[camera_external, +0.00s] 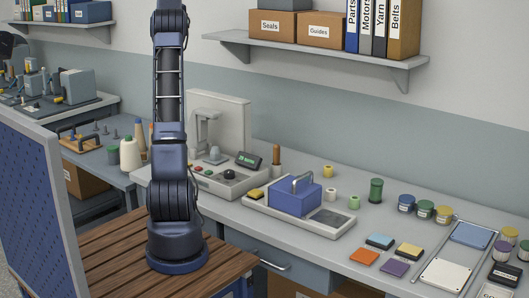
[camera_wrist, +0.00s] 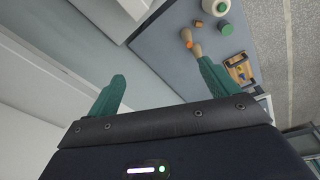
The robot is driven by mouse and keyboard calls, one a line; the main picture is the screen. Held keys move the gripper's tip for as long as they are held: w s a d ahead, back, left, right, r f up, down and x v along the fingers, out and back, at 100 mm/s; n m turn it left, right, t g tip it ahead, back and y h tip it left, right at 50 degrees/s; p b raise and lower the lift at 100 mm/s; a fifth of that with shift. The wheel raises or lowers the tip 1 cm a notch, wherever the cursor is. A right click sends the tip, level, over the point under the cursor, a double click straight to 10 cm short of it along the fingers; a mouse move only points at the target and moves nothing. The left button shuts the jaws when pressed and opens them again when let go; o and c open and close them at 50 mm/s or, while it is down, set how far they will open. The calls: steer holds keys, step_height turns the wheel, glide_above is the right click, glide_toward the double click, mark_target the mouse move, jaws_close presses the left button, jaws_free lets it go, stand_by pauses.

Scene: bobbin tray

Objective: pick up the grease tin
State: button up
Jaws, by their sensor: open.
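My gripper (camera_wrist: 160,69) shows in the wrist view as two green fingers spread wide apart, with nothing between them. It is out of the external view, where my arm rises past the top edge. Several small round tins stand on the right part of the bench: a blue one (camera_external: 406,203), a green one (camera_external: 425,210) and a yellow one (camera_external: 443,214), each with a pale label. The labels are too small to read, so I cannot tell which is the grease tin. The wrist view does not show these tins.
A tray with a blue block (camera_external: 295,197) stands mid-bench. A green spool (camera_external: 375,190) stands left of the tins. Coloured pads (camera_external: 394,269) lie in front, and a metal-framed tray (camera_external: 436,282) lies right. A loaded shelf (camera_external: 325,54) hangs above.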

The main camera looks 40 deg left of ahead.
steer(key=s+a+f+n, duration=0.1)
steer(key=s+a+f, duration=0.2)
steer(key=a, duration=0.5)
steer(key=s+a+f+n, duration=0.2)
steer(key=a+f, duration=0.2)
steer(key=a, duration=0.4)
steer(key=n+g, duration=0.1)
steer(key=n, duration=0.1)
glide_above(113, 147)
step_height(113, 147, down, 10)
steer(key=shift+h, duration=0.4)
step_height(113, 147, down, 31)
steer(key=shift+w, duration=0.1)
steer(key=f, duration=1)
steer(key=shift+s+a+f, duration=0.1)
steer(key=shift+s, duration=0.1)
steer(key=c, duration=1.3)
steer(key=shift+o, duration=0.2)
steer(key=shift+r, duration=0.2)
